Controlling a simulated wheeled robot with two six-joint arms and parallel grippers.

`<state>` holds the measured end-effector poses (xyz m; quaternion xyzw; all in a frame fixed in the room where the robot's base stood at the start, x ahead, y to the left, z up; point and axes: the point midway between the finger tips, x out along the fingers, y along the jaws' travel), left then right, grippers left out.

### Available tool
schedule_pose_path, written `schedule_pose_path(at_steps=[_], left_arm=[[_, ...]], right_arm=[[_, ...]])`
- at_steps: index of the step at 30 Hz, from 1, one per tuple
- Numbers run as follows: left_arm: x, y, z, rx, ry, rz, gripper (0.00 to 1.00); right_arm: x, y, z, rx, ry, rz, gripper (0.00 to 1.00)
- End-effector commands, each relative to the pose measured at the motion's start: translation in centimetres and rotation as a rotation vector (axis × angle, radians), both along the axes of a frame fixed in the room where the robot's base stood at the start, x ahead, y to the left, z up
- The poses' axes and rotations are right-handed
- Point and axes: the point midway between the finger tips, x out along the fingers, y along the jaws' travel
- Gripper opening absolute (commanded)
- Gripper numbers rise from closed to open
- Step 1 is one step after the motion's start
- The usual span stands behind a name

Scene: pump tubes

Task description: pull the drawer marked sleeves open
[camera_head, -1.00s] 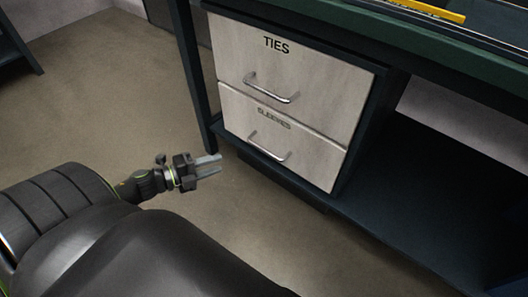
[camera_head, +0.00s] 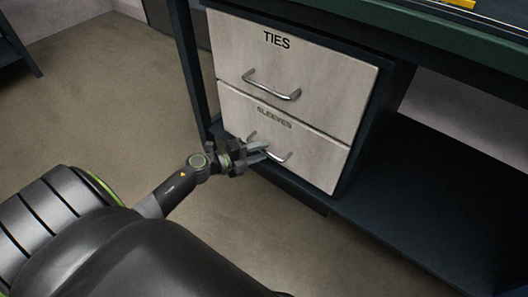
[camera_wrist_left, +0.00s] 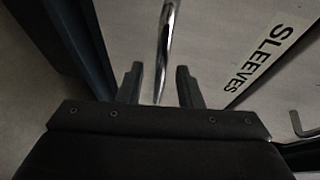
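The sleeves drawer (camera_head: 314,153) is the lower pale drawer front in the head view, and it sits flush in its cabinet. Its label SLEEVES shows in the left wrist view (camera_wrist_left: 264,58). Its curved metal handle (camera_head: 279,155) is partly hidden by my left gripper (camera_head: 262,152). In the left wrist view the handle (camera_wrist_left: 166,42) runs between the two open fingers (camera_wrist_left: 158,84), with a gap to each side. The fingers are apart and not closed on the handle. My right gripper is in neither view.
The ties drawer (camera_head: 311,70) is directly above, closed, with its own handle (camera_head: 270,88). A dark table leg (camera_head: 188,75) stands left of the drawers. A dark lower shelf (camera_head: 430,195) extends to the right. The floor (camera_head: 100,110) at left is clear.

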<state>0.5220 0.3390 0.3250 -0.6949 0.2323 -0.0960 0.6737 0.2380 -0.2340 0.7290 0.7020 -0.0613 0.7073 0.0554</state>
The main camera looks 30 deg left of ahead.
Motion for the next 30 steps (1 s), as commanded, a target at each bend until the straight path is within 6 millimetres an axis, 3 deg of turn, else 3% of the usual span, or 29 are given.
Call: schedule_pose_path(at_steps=[5,14,22,30], left_arm=[[1.4,-0.7,-0.3,-0.001,0.0,0.0,0.32],[1.6,-0.8,-0.3,0.0,0.001,0.0,0.32],[1.6,-0.8,-0.3,0.0,0.001,0.0,0.01],[1.6,-0.8,-0.4,0.0,0.001,0.0,0.0]], right_arm=[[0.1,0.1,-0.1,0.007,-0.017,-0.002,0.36],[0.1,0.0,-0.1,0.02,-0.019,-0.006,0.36],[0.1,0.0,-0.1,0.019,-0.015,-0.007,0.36],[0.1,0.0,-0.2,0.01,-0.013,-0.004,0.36]])
